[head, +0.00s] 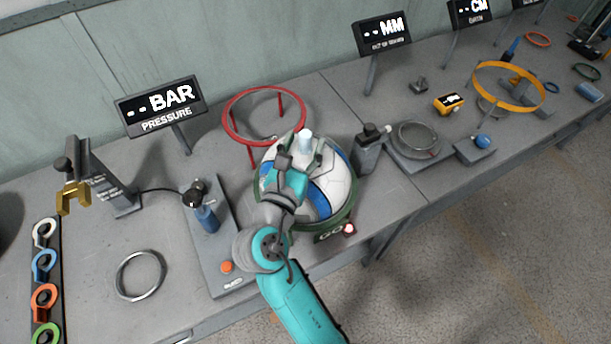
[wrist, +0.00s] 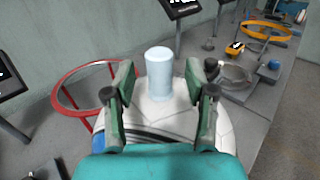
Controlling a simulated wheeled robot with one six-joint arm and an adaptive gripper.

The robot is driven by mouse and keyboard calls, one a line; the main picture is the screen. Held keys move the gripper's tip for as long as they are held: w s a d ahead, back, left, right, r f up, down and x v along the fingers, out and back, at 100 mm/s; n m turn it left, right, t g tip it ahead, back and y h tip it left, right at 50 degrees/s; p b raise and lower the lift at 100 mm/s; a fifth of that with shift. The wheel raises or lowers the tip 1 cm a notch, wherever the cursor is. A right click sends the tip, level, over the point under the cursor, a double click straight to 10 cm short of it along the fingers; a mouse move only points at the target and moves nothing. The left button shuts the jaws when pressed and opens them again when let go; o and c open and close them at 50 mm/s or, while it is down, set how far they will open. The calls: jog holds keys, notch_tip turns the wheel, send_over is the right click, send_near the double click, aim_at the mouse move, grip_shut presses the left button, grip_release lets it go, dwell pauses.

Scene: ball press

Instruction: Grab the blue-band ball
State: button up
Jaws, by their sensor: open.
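The blue-band ball (head: 338,190) is white with blue bands and sits in a green ring-like holder on the grey bench, at the middle of the head view. In the wrist view its white top (wrist: 185,122) lies just below my gripper. My gripper (head: 305,150) is above the ball with its fingers spread. In the wrist view my gripper (wrist: 160,85) has one finger on each side of a pale, rounded cylinder (wrist: 160,72). I cannot tell whether the fingers touch the ball. My arm hides part of the ball in the head view.
A red ring stand (head: 232,128) is close behind the ball. A dark grey device (head: 368,152) stands close to its right. A pump stand with a blue cylinder (head: 207,218) is to the left. A loose metal ring (head: 140,275) lies further left, with bare bench around it.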

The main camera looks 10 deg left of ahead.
jog(key=shift+w+d, duration=0.2)
jog(key=shift+w, duration=0.7)
grip_shut()
jog(key=shift+r, duration=0.15)
